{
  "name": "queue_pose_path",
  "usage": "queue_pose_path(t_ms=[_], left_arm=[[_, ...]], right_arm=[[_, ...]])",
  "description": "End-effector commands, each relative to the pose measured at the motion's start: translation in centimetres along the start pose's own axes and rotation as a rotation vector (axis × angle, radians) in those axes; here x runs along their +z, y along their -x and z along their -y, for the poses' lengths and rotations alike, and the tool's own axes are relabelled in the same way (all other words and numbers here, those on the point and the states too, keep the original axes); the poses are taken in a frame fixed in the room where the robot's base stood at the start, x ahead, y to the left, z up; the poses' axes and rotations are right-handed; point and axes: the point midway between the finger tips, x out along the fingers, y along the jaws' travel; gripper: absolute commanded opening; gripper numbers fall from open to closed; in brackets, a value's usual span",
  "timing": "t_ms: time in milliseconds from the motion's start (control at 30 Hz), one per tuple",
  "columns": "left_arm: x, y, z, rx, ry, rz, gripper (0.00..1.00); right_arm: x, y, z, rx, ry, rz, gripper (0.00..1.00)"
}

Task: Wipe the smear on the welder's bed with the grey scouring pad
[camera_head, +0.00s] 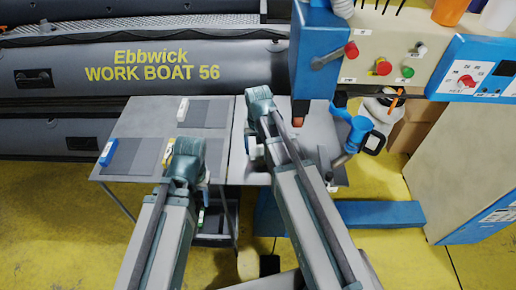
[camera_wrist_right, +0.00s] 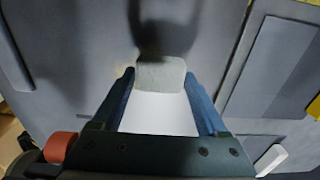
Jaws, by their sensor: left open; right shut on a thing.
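The welder's bed (camera_head: 290,165) is a flat grey plate beneath the blue and cream welder. My right gripper (camera_head: 260,100) is over the left part of this bed. In the right wrist view, the right gripper (camera_wrist_right: 162,95) is shut on the grey scouring pad (camera_wrist_right: 160,74), with a white block between the fingers behind it. The pad is at or close above the bed; I cannot tell if it touches. A dark patch (camera_wrist_right: 165,28) lies just beyond the pad; I cannot tell smear from shadow. My left gripper (camera_head: 186,150) is open over the side table; its fingertips are partly hidden.
A grey boat (camera_head: 150,65) lies behind.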

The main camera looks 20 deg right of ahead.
Motion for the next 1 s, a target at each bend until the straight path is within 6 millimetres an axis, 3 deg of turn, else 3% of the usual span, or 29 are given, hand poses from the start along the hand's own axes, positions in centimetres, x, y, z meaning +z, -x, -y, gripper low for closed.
queue_pose_path(t_ms=[1000], left_arm=[[-0.1,-1.2,-0.1,0.000,0.000,0.000,0.52]], right_arm=[[0.0,-1.2,0.0,0.000,0.000,0.000,0.32]])
